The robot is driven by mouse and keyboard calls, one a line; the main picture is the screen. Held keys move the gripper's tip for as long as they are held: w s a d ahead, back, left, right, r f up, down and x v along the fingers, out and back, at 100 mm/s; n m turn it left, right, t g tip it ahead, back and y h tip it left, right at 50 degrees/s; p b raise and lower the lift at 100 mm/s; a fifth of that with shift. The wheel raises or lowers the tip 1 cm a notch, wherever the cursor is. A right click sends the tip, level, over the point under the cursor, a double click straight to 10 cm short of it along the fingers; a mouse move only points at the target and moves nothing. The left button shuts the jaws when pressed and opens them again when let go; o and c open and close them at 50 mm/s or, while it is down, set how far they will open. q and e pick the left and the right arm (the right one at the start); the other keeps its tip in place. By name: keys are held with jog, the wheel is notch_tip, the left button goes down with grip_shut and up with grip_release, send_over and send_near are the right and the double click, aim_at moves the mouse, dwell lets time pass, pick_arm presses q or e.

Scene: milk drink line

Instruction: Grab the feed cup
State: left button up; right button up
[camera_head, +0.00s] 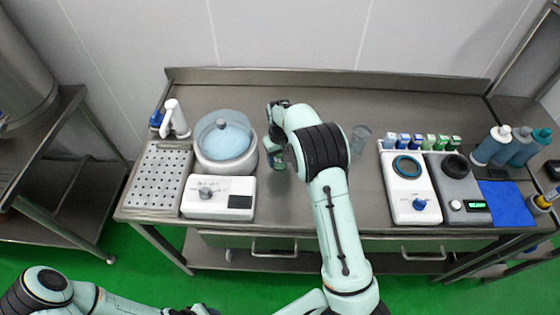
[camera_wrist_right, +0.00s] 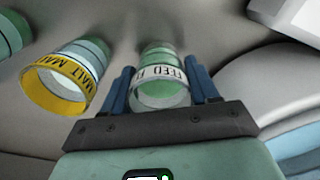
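The feed cup (camera_wrist_right: 162,92) is a green, see-through cup with a white rim band reading "FEED". In the right wrist view it stands between the two blue fingers of my right gripper (camera_wrist_right: 160,75). The fingers lie along both sides of the cup, very near its wall; I cannot tell whether they press on it. In the head view my right gripper (camera_head: 275,148) is low over the table, right of the round white warmer, and my own arm largely hides the cup. Of my left arm, only links and a cut-off end show at the bottom edge.
A cup with a yellow "MALT" rim (camera_wrist_right: 62,82) stands close left of the feed cup. The round warmer (camera_head: 226,160) is just left of my right gripper. The table's back strip is clear.

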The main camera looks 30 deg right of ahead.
jog(key=shift+c, duration=1.3)
jog(key=shift+r, duration=0.1)
